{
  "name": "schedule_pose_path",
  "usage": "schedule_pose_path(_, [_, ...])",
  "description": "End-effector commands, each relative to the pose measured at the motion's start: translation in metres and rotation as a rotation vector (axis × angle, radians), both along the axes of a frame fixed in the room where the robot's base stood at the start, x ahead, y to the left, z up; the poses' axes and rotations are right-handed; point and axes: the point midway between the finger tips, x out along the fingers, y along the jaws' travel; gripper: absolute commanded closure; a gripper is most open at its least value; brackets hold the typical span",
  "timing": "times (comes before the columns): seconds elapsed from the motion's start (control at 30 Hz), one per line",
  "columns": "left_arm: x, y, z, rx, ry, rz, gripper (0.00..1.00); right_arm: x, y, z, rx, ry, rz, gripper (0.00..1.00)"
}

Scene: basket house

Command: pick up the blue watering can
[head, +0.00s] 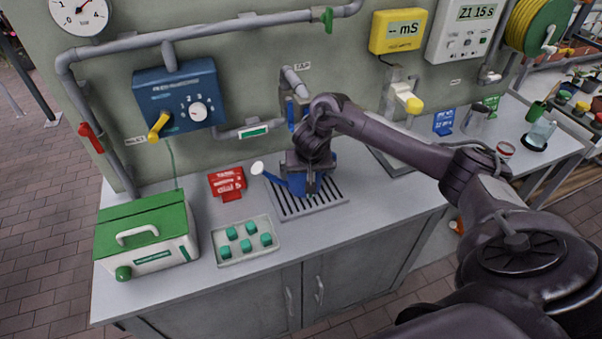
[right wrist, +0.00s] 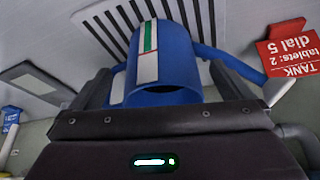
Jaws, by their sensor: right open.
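The blue watering can (head: 296,184) stands on the slatted drain grate (head: 325,201) on the counter, under the tap. Its pale spout head (head: 258,168) points left. My right gripper (head: 313,180) is over the can from above and hides much of it. In the right wrist view the can (right wrist: 178,62) shows its open top and a white and green label, between the two open fingers (right wrist: 160,88). I cannot tell whether the fingers touch it. My left gripper is not in view.
A red sign (head: 227,182) stands left of the can. A tray of green tablets (head: 222,262) and a green-topped box (head: 145,205) are further left. The tap pipe (head: 290,80) and blue dial box (head: 180,97) are on the wall behind. Counter front is clear.

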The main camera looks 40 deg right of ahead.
Motion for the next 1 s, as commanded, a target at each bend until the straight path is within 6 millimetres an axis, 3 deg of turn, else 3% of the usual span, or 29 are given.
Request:
schedule_pose_path(0.27, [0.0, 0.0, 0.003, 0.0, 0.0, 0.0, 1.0, 0.016, -0.008, 0.0, 0.001, -0.001, -0.001, 0.0])
schedule_pose_path(0.47, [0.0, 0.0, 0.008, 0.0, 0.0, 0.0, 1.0, 0.04, -0.021, 0.001, 0.001, 0.0, -0.002, 0.0])
schedule_pose_path(0.67, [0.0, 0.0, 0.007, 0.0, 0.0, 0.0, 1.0, 0.047, -0.025, -0.025, 0.0, 0.001, 0.0, 0.0])
schedule_pose_path(0.93, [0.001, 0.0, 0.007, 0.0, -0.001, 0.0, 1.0, 0.048, -0.026, -0.028, -0.001, -0.002, 0.002, 0.0])
schedule_pose_path(1.0, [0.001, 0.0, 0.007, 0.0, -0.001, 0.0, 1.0, 0.048, -0.026, -0.028, 0.0, -0.001, 0.002, 0.08])
